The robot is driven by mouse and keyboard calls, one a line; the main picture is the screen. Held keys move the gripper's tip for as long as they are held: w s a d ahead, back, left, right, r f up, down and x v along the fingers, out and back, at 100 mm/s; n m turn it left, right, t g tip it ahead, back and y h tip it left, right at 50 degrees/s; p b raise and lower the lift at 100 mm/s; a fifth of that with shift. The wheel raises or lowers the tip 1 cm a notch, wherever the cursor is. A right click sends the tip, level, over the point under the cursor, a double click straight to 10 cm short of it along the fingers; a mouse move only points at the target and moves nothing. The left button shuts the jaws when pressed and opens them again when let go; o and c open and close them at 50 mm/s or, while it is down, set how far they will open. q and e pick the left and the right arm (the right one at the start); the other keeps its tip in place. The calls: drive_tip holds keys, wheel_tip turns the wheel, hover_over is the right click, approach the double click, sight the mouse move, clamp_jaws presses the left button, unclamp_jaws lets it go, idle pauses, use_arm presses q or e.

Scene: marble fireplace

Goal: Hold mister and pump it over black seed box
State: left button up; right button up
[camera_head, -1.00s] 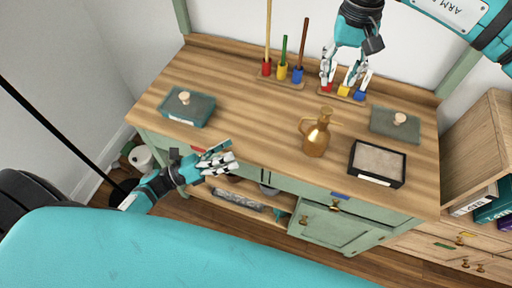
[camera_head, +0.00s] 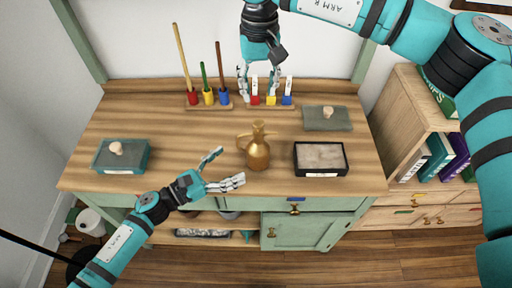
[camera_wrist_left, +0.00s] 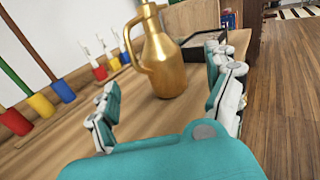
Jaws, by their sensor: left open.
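The mister (camera_head: 258,155) is a golden, jug-like bottle with a side handle and a short spout, standing upright on the wooden tabletop (camera_head: 185,140). It also shows in the left wrist view (camera_wrist_left: 163,65), between and beyond the fingers. My left gripper (camera_head: 229,167) is open and empty, to the left of the mister and apart from it, its fingers pointing at it. The black seed box (camera_head: 320,172), lidless and filled with pale brown material, stands to the right of the mister. My right gripper (camera_head: 260,88) points down at the back, over the coloured holders, its fingers apart.
A grey-green lid (camera_head: 327,118) with a knob lies behind the black box. A lidded teal box (camera_head: 120,155) stands at the left. Coloured holders with tools (camera_head: 208,97) and small tagged holders (camera_head: 271,99) line the back. A wooden shelf unit (camera_head: 405,115) stands right.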

sight(248, 153)
use_arm(q)
drive_tip(key=x, duration=1)
drive_tip(key=c, duration=1.5)
use_arm(e)
clamp_jaws()
